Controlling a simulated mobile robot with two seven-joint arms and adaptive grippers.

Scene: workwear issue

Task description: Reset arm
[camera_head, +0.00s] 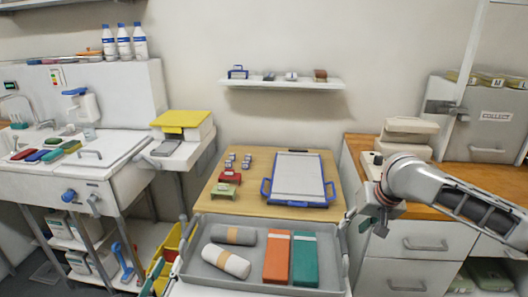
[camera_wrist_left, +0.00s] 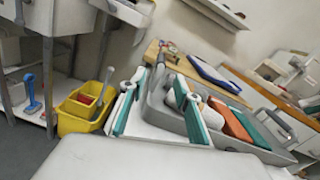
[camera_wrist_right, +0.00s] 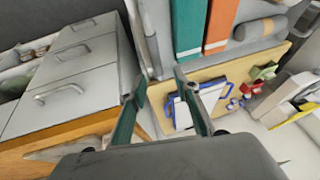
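My left gripper (camera_head: 160,268) is at the left side of the grey tray in the head view, only partly in frame. In the left wrist view its two teal-padded fingers (camera_wrist_left: 158,82) are spread, with the tray's corner showing between and beyond them; contact cannot be told. My right gripper (camera_head: 364,212) is at the right, near the tray's right handle and in front of the wooden-topped drawer cabinet. In the right wrist view its fingers (camera_wrist_right: 160,84) are spread with nothing held between them.
The grey tray (camera_head: 210,277) holds grey and white rolls (camera_head: 226,263) and orange (camera_head: 276,257) and teal (camera_head: 304,260) packs. Behind it, a blue-edged board (camera_head: 298,178) lies on a wooden table (camera_head: 245,207). The drawer cabinet (camera_head: 420,236) stands right; a yellow bucket (camera_wrist_left: 82,112) stands left.

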